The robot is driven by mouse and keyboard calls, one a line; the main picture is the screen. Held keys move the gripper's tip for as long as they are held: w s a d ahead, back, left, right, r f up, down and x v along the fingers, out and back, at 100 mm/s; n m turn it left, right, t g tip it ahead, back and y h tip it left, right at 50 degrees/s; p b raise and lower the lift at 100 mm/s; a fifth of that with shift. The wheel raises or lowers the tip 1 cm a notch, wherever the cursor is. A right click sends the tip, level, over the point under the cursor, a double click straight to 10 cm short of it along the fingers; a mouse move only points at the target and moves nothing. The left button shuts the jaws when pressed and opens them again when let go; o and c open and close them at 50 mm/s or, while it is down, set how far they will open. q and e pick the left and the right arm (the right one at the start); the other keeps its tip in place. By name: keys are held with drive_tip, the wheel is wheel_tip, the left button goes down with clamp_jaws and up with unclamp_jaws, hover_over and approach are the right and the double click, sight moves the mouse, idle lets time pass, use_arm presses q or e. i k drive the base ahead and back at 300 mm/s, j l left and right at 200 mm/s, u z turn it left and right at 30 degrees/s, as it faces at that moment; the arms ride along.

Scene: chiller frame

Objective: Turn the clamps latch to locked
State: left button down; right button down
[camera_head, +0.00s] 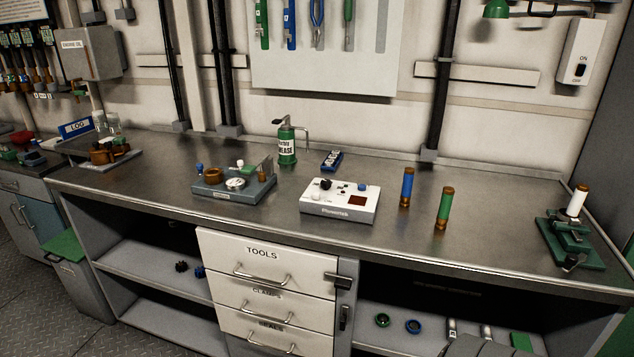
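The drawer stack has a CLAMPS drawer (300,307) in the middle, with a bar handle, and it looks shut. On the grey strip along the right side of the drawers are two dark latches. The upper latch (338,281), beside the TOOLS drawer (222,262), lies sideways and reaches over the drawer's right edge. The lower latch (345,317), about level with the CLAMPS drawer, stands upright along the strip.
The SEALS drawer (240,329) is below. The steel worktop (400,240) above holds a white control box (340,213), a grease can (287,147), blue and green cylinders and a green fixture (565,240). Open shelves flank the drawers; the right one (375,345) holds small parts.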

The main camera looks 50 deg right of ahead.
sight(343, 320)
drive_tip(key=z, duration=1.75)
